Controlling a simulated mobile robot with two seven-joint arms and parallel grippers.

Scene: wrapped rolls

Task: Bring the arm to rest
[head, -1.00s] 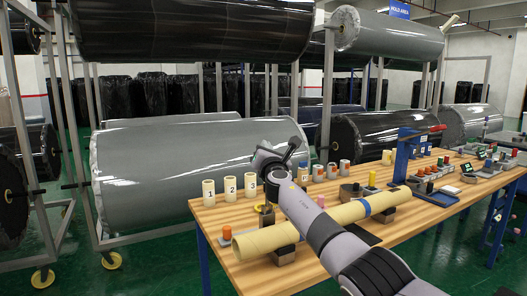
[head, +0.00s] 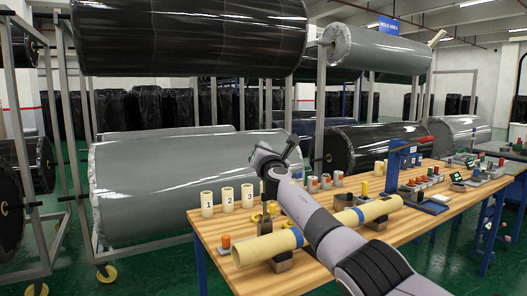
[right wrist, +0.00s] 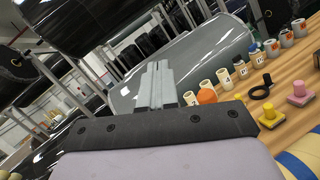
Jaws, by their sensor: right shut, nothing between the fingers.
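My right arm comes in from the lower right of the head view and reaches over the wooden table (head: 330,262). My left gripper is not in view.
Cream cups numbered 1 (head: 207,204), 2 (head: 228,197) and 3 (head: 247,195) stand along the table's far edge. A large grey wrapped roll (head: 150,185) is behind them. A blue stand with a red handle (head: 400,160) is farther right. Several small parts lie around.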

